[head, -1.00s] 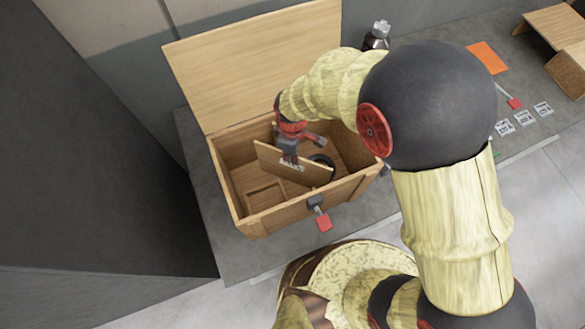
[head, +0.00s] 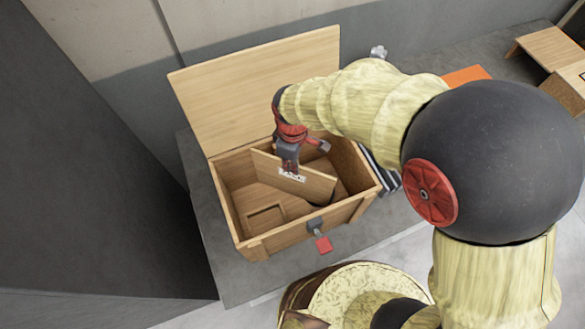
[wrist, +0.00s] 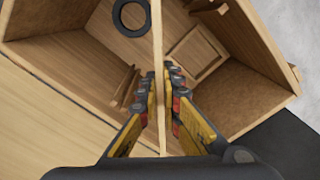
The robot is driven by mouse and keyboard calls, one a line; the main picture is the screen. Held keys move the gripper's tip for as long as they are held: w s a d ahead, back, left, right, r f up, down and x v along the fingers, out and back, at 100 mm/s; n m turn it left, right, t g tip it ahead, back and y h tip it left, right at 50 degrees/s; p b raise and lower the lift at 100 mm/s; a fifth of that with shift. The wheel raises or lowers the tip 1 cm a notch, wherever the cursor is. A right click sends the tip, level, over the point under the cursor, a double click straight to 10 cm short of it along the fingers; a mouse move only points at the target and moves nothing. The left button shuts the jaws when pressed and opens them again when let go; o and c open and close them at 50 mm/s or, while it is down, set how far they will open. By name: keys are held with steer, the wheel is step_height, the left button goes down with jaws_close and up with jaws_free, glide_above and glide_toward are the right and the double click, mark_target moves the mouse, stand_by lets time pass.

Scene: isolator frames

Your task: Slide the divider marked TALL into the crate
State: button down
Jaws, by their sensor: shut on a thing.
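A flat wooden divider (head: 315,182) with a small white label too small to read is held over the crate's opening. My gripper (head: 290,167) is shut on its upper edge. In the wrist view, the divider (wrist: 158,45) is seen edge-on between the yellow-padded fingers of my gripper (wrist: 166,100). The wooden crate (head: 225,200) has its lid (head: 255,85) raised at the back. Ribs forming a slot (wrist: 125,88) show on an inner wall in the wrist view, left of the divider. I cannot tell whether the divider's lower edge is below the crate's rim.
A black ring (wrist: 130,17) lies inside the crate, left of the divider in the wrist view. A square wooden frame (head: 265,217) is on the crate's floor. A red-tabbed latch (head: 322,243) hangs on the front. An orange sheet (head: 466,75) lies on the bench to the right.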

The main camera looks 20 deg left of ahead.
step_height(320, 180, up, 22)
steer(key=m+p, duration=0.9)
steer(key=p, duration=1.2)
steer(key=shift+f, duration=0.15)
